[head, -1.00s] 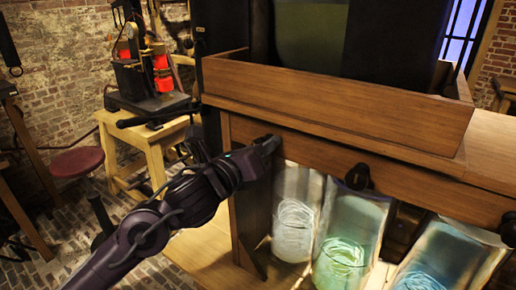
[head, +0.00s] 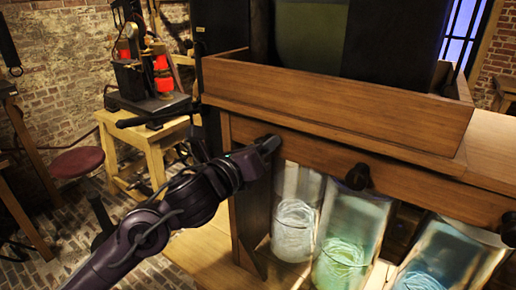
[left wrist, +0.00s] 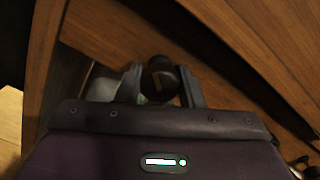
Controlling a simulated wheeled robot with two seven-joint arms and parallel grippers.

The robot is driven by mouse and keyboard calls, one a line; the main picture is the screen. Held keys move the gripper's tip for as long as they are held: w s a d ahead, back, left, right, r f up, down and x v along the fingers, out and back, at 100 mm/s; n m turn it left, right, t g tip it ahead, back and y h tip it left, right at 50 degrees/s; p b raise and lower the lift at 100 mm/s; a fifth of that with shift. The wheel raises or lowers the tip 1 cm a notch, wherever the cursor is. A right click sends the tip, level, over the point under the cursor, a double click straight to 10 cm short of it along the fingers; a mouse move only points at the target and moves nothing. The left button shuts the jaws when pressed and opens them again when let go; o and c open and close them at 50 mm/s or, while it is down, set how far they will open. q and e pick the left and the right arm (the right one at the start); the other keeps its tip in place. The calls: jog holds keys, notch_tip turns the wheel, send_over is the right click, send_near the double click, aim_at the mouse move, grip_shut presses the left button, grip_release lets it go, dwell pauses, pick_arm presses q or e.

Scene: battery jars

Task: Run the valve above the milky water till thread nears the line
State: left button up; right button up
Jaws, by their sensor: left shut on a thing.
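The jar with whitish, milky water (head: 292,232) stands leftmost under the wooden bench front, with a coil of pale thread inside. I cannot clearly make out the line on its glass. My left gripper (head: 268,144) is shut on the dark round valve knob above this jar. In the left wrist view, the knob (left wrist: 160,77) sits between the two fingers of my left gripper (left wrist: 159,88). The fingers hide much of the knob in the head view. My right gripper is not in view.
A greenish jar (head: 345,250) and a bluish jar (head: 448,262) stand to the right. Another dark knob (head: 358,177) is above the greenish one. A wooden tray (head: 340,118) tops the bench. A yellow stool-table with a device (head: 148,85) stands behind left.

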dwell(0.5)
pick_arm(q)
jog(key=m+b, duration=0.1)
jog(key=b, duration=0.1)
jog(key=m+b, duration=0.4)
jog(key=shift+f+b, duration=0.25)
jog(key=shift+b, duration=0.1)
jog(key=shift+r+m+b, duration=0.1)
jog(key=shift+m+b, duration=0.5)
jog(key=shift+m, duration=0.3)
jog(key=shift+r, duration=0.1)
